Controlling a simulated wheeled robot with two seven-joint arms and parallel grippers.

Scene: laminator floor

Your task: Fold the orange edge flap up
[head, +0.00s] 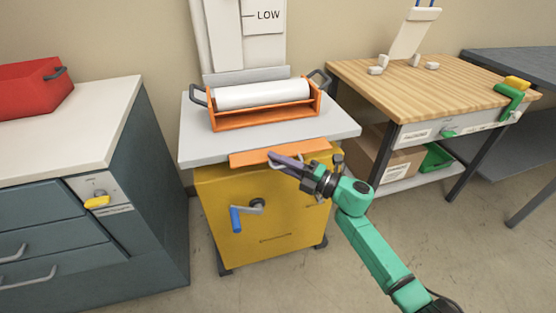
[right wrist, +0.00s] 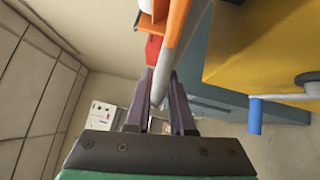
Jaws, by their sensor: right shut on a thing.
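The orange edge flap (head: 312,148) is a flat orange strip along the front edge of the grey top of the yellow cabinet. It sticks out roughly level, a little below the top. My right gripper (head: 272,157) has its purple fingers at the flap's front edge near the middle and is shut on it. In the right wrist view, the fingers (right wrist: 163,78) stand on both sides of a grey strip, with an orange strip (right wrist: 177,22) beyond. Part of the flap is hidden by the fingers. My left gripper is not in view.
The yellow cabinet (head: 280,225) has a blue-handled crank (head: 236,218) below the flap. An orange tray (head: 268,118) with a white roll (head: 262,94) sits on its grey top (head: 196,146). A wooden-topped bench (head: 440,90) stands right, a dark drawer cabinet (head: 150,190) left.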

